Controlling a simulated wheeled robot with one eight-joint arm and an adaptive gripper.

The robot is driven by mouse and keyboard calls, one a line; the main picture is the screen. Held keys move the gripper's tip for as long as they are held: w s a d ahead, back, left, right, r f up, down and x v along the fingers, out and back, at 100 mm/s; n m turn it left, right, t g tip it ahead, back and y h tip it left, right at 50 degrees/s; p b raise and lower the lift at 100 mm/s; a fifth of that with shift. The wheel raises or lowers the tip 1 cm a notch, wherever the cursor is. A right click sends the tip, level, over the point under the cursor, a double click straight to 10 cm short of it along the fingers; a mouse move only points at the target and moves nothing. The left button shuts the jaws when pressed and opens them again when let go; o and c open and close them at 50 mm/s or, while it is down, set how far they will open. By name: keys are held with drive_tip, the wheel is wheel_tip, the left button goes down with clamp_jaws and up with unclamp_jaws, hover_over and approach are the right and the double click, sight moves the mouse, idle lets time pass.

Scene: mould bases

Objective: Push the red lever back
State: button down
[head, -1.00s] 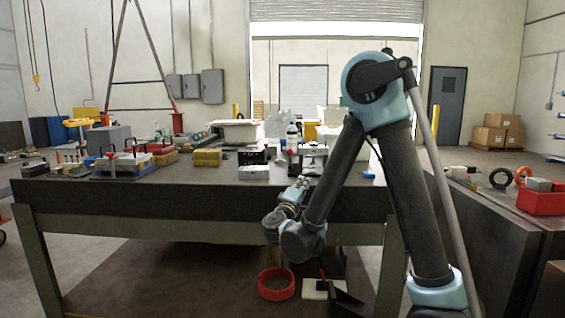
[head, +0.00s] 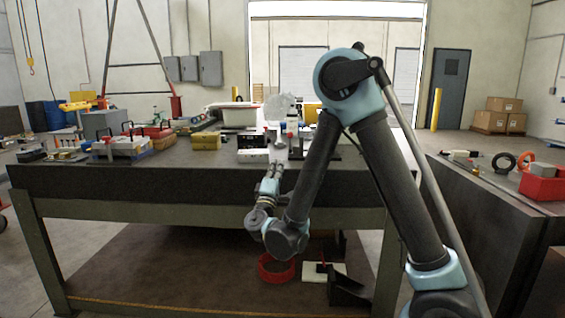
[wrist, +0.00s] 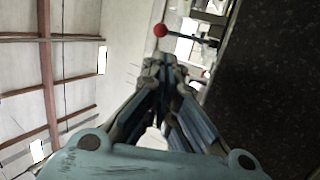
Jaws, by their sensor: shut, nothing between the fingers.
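The red lever shows in the wrist view as a round red knob (wrist: 160,30) on a thin dark rod running right to a metal fixture (wrist: 207,42). My gripper (wrist: 163,70) is shut and empty, its fingertips just below the knob in the picture, with a small gap apparent; I cannot tell the depth. In the head view my gripper (head: 277,167) is at the front edge of the workbench (head: 180,185), in front of the fixture. A small red knob (head: 290,135) shows there above the gripper, partly among other items.
A white-fronted box (head: 252,155) and a yellow block (head: 206,142) stand left of my gripper on the bench. A clamp-like tool set (head: 122,148) is further left. A red ring (head: 276,268) lies beneath the bench. A second bench (head: 490,200) stands at right.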

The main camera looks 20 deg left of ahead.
drive_tip(key=x, duration=1.2)
drive_tip(key=shift+w, duration=0.25)
